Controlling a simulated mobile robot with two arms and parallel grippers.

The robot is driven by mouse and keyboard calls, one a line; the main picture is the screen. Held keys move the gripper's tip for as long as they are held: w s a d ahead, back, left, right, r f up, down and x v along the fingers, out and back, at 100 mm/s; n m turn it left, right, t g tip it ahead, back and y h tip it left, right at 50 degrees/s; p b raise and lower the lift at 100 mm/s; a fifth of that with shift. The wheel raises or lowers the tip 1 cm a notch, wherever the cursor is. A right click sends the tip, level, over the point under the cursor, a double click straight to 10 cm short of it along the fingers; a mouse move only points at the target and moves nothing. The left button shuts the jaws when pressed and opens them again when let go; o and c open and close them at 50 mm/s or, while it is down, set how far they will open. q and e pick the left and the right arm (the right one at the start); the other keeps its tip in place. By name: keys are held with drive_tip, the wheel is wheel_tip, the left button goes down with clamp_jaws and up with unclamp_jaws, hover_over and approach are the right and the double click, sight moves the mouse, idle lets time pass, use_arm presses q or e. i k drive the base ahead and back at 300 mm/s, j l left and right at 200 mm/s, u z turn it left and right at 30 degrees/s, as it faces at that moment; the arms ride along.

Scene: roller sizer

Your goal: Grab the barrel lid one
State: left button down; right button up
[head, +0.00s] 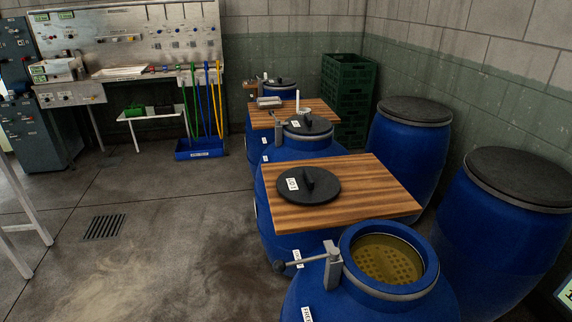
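A round black lid (325,190) with a raised handle and a small white label lies flat on a wooden board (375,205). The label's text is too small to read surely. The board rests on top of a blue barrel. In front of it stands an open blue barrel (350,295) with a yellowish, hole-patterned surface inside and a metal clamp at its rim. A second black lid (318,128) with a label sits on the blue barrel (295,150) behind the board. Neither of my grippers shows.
Two blue barrels with dark tops (415,110) (525,176) stand along the right wall. Green crates (346,95) are stacked behind. Another wooden board (318,108) lies farther back. The concrete floor at left is clear, with a drain grate (104,227) and a white table leg.

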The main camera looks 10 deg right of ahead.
sight(301, 185)
drive_tip(key=i+j+z, duration=0.15)
drive_tip(key=z, duration=1.2)
drive_tip(key=i+j+z, duration=0.1)
drive_tip(key=j+z, duration=0.25)
drive_tip(key=j, duration=0.25)
drive_tip(key=j+z, duration=0.35)
drive_tip(key=j, duration=0.2)
drive_tip(key=j+z, duration=0.3)
drive_tip(key=j, duration=0.35)
